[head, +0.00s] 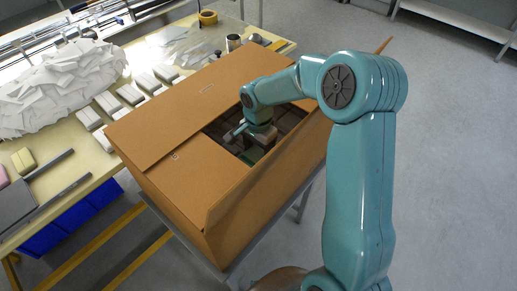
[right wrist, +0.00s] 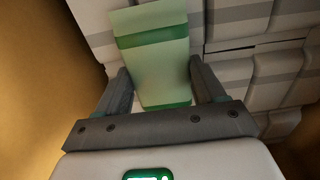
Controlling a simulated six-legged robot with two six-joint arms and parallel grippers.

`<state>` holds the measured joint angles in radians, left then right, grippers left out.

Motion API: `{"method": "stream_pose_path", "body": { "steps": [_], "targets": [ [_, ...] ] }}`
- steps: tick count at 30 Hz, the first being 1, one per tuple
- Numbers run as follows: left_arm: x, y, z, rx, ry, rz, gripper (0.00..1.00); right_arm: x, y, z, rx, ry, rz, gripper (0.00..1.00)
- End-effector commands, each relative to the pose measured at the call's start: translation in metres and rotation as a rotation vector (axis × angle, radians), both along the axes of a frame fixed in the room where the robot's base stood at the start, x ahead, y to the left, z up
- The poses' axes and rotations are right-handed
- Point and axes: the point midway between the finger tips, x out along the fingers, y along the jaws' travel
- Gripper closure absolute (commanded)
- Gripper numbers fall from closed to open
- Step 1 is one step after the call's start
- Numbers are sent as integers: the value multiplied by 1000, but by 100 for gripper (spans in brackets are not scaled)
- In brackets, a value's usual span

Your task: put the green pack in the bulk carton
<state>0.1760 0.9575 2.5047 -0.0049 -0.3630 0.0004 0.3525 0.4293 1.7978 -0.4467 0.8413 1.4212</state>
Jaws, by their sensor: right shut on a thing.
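The green pack (right wrist: 152,65), pale green with darker green bands, is between the two fingers of my right gripper (right wrist: 160,80) in the right wrist view. The gripper is shut on it. In the head view my right gripper (head: 256,140) reaches down through the open top of the bulk carton (head: 200,185), a large brown cardboard box. A bit of green shows below it there, mostly hidden by the gripper and the carton's flap. Grey-and-white packs (right wrist: 222,85) lie below and beside the green pack inside the carton. My left gripper is not in view.
The carton's flaps partly cover its opening, and one stands up at the right near my arm. To the left is a table (head: 75,150) with white packs (head: 130,95), a heap of white wrappers (head: 60,85) and a tape roll (head: 208,17). Blue bins (head: 75,215) hang below.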

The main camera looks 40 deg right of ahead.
Motion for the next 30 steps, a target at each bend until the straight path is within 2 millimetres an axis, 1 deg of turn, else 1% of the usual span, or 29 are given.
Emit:
{"method": "stream_pose_path", "body": {
  "steps": [8, 16, 26, 27, 28, 29, 30],
  "targets": [
    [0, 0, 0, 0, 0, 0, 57, 0, 0, 1, 0, -1, 0, 59],
    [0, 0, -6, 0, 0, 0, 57, 1, -1, -3, -1, -1, 0, 59],
    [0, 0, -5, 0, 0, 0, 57, 1, -1, -2, 0, -1, 0, 59],
    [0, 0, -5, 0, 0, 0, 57, 1, -1, -2, 0, -1, 0, 18],
    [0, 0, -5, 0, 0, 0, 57, 1, -1, -2, 0, -1, 0, 8],
    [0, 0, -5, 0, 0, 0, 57, 1, -1, -2, 0, -1, 0, 2],
    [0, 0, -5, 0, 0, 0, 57, 1, -1, -2, 0, -1, 0, 2]
  ]
}}
